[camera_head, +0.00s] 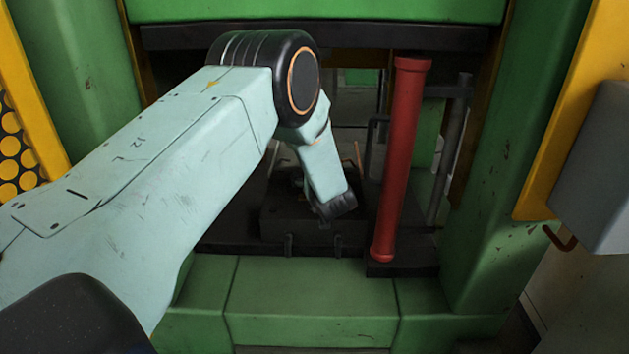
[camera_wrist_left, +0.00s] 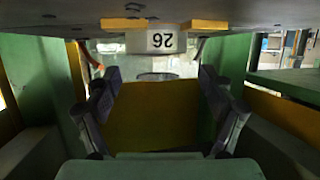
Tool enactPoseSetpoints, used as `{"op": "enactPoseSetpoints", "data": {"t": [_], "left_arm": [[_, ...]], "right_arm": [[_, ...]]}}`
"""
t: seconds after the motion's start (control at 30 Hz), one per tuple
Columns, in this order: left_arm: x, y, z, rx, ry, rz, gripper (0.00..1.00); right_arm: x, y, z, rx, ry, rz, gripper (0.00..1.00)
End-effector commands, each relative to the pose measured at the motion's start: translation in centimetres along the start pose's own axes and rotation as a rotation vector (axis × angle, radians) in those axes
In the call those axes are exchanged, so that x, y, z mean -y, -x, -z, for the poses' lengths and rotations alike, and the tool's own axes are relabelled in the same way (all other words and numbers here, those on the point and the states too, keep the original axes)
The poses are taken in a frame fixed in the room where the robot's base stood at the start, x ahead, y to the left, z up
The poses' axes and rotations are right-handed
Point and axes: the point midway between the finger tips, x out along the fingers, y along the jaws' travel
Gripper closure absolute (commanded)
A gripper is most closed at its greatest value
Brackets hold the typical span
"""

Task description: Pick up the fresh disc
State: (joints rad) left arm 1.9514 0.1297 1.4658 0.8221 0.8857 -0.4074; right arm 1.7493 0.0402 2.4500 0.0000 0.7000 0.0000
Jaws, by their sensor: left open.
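I cannot make out the fresh disc for certain in either view. A thin dark oval edge (camera_wrist_left: 157,76) shows beyond the fingertips in the left wrist view, but I cannot tell what it is. My left gripper (camera_wrist_left: 160,80) is open, with its dark fingers wide apart on both sides of a yellow-brown surface and nothing between them. In the head view my left arm reaches into the green frame, and its wrist hangs over a dark block; the fingers are mostly hidden there. My right gripper is in neither view.
A red upright cylinder (camera_head: 402,160) stands right of my wrist. Green frame posts (camera_head: 510,150) flank the opening, with a dark beam (camera_head: 400,37) across its top. A green ledge (camera_head: 310,300) runs in front. A plate marked 26 (camera_wrist_left: 161,41) appears upside down in the wrist view.

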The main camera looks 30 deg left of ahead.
Motion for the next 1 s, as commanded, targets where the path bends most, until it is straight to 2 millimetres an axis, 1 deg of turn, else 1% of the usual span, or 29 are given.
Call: {"op": "enactPoseSetpoints", "data": {"t": [0.2,0.23,1.0], "left_arm": [[-0.2,-0.2,0.08,0.0,-0.001,-0.002,0.18],[-0.21,-0.21,0.08,0.0,-0.001,-0.002,0.2],[-0.21,-0.18,0.11,-0.001,-0.001,-0.001,0.85]], "right_arm": [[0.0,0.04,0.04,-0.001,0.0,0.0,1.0],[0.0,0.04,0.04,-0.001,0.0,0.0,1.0],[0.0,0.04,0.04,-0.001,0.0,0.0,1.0]]}}
